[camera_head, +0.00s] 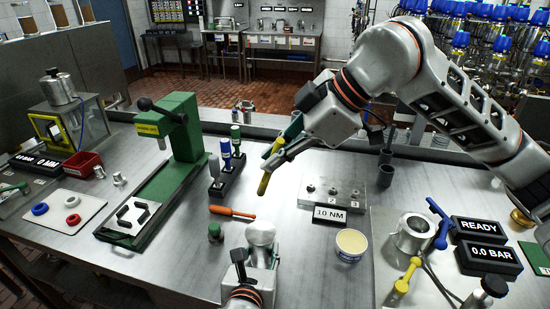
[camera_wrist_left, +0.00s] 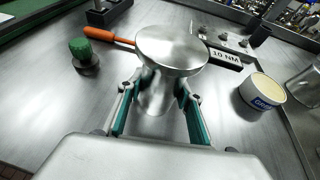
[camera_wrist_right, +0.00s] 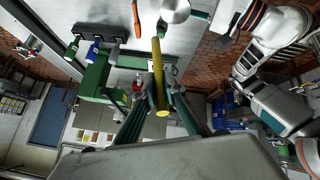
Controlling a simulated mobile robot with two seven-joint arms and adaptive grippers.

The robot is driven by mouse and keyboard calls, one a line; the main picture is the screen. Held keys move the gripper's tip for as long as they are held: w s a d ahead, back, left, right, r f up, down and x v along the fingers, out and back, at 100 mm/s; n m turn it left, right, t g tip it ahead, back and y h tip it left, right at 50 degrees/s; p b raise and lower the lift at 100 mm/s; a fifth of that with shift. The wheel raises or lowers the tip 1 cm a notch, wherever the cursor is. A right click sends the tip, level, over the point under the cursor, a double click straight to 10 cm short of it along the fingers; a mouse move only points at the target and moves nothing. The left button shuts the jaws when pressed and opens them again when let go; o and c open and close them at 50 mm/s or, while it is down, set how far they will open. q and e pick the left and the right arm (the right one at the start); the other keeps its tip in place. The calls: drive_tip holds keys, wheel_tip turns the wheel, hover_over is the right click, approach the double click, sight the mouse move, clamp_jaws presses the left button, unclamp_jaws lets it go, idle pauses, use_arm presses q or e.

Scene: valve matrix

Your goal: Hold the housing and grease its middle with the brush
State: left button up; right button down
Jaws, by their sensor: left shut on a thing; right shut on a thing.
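The housing (camera_head: 261,234) is a bare metal body with a round flange on top, near the table's front middle. My left gripper (camera_head: 259,257) is shut on it; in the left wrist view the fingers clasp the neck below the flange (camera_wrist_left: 172,48). My right gripper (camera_head: 277,153) is shut on the brush, a yellow rod (camera_head: 264,183), and holds it above the table, behind and apart from the housing. The right wrist view also shows the brush (camera_wrist_right: 157,70); its bristles cannot be made out. The grease tub (camera_head: 351,244) stands right of the housing, with pale grease inside.
An orange-handled screwdriver (camera_head: 232,212) and a green-topped knob (camera_head: 215,231) lie left of the housing. A green press (camera_head: 170,150) stands at left. A metal block with a 10 NM sign (camera_head: 330,215) is behind the tub. A valve fixture (camera_head: 412,236) stands at right.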

drive_tip(key=shift+f, duration=3.35)
drive_tip(key=shift+s+a+f, duration=0.65)
drive_tip(key=shift+s+a, duration=0.7)
drive_tip(key=shift+s, duration=1.75)
drive_tip(key=w+d, duration=0.3)
drive_tip(key=w, duration=0.3)
drive_tip(key=shift+s+a, duration=0.85)
drive_tip(key=shift+s, duration=2.35)
drive_tip(key=shift+w+d, duration=1.4)
drive_tip(key=shift+w, duration=1.7)
wheel_tip(320, 180, up, 8)
drive_tip(key=shift+s, duration=0.1)
